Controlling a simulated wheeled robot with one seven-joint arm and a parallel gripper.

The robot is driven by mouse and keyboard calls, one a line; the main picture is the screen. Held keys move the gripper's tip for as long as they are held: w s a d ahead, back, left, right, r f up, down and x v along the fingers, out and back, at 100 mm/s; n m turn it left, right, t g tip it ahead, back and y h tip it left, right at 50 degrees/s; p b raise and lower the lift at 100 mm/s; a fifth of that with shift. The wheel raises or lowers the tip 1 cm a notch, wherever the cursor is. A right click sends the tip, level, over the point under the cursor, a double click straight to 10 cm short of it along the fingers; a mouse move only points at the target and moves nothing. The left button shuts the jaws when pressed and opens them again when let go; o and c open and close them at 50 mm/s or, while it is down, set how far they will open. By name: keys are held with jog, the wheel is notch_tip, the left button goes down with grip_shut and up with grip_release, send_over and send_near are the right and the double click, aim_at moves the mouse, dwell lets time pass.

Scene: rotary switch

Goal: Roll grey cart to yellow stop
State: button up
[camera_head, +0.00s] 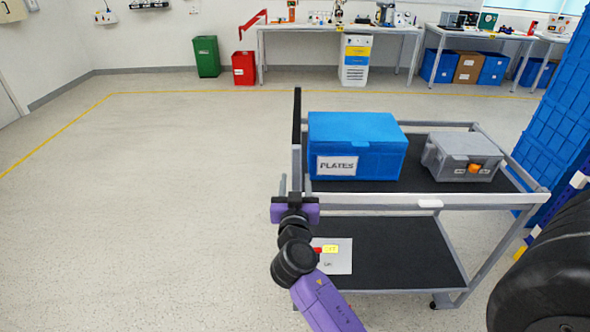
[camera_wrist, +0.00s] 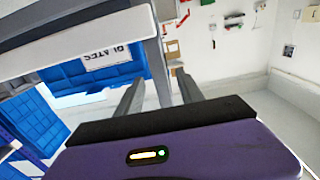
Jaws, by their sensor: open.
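The grey cart (camera_head: 370,200) stands right of centre in the head view, with two dark shelves in a grey frame. My gripper (camera_head: 295,190) is at the cart's left end, by its upright posts. In the wrist view my gripper (camera_wrist: 158,88) is open, with a grey post of the cart showing between its fingers; I cannot tell whether they touch it. A small yellow piece (camera_head: 520,253) shows at the right, beyond the cart's right end; whether it is the yellow stop is unclear.
A blue box marked PLATES (camera_head: 375,142) and a grey case (camera_head: 450,158) stand on the top shelf. A tall blue stack (camera_head: 562,110) is close beyond the cart's right end. The floor to the left is clear, with a yellow line (camera_head: 200,92). Benches line the back wall.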

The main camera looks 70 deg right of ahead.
aim_at(296, 175)
jog(key=p+x, duration=0.1)
jog(key=x, duration=0.3)
jog(key=shift+w+d, duration=0.15)
jog(key=shift+d, duration=0.25)
grip_shut()
dwell(1.1)
